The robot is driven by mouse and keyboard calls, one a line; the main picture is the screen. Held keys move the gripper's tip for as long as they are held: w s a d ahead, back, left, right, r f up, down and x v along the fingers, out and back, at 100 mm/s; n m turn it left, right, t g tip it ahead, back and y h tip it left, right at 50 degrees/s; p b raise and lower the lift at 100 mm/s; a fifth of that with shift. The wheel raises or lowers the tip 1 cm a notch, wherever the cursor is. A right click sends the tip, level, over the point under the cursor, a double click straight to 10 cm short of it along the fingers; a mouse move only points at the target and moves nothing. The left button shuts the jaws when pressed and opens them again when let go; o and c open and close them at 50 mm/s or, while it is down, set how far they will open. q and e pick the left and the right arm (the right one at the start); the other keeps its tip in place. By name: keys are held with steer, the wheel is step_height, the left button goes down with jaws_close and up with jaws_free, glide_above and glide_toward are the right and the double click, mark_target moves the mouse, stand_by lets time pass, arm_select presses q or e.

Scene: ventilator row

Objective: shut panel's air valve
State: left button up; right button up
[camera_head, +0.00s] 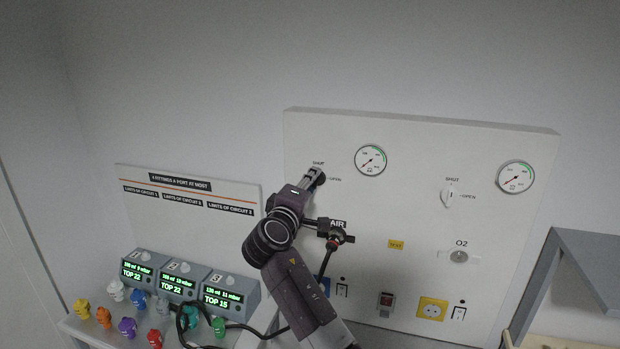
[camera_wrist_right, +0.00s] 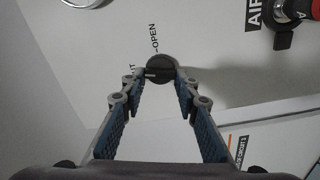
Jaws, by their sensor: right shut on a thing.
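The panel's air valve is a dark round knob (camera_wrist_right: 161,69) at the panel's upper left. In the head view it (camera_head: 321,178) is mostly hidden behind my right gripper (camera_head: 316,176). In the right wrist view the fingertips of that gripper (camera_wrist_right: 160,78) are closed on the knob from both sides. A pale line on the knob's face points left there, towards the partly hidden SHUT lettering; OPEN is printed above it. In the head view SHUT is above the knob and OPEN to its right. My left gripper is not in view.
The white panel (camera_head: 400,210) also has two gauges (camera_head: 370,160), a pale O2 valve (camera_head: 450,195), an O2 outlet (camera_head: 459,256) and an AIR outlet with a fitting (camera_head: 335,240). Ventilator boxes (camera_head: 230,292) and several coloured fittings (camera_head: 127,326) stand at lower left. A grey shelf (camera_head: 585,250) is at right.

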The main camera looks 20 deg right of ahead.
steer(key=shift+d+r+n+p, duration=0.1)
steer(key=shift+d+n+p, duration=0.15)
steer(key=shift+n+p, duration=0.7)
steer(key=shift+n+b, duration=0.3)
steer(key=shift+n, duration=0.25)
steer(key=o, duration=1.1)
steer(key=shift+w+d, duration=0.1)
steer(key=shift+d, duration=0.05)
steer(key=shift+o, duration=0.2)
steer(key=shift+d+f, duration=0.15)
steer(key=shift+f, duration=0.05)
steer(key=v, duration=1.2)
steer(key=shift+w, duration=0.1)
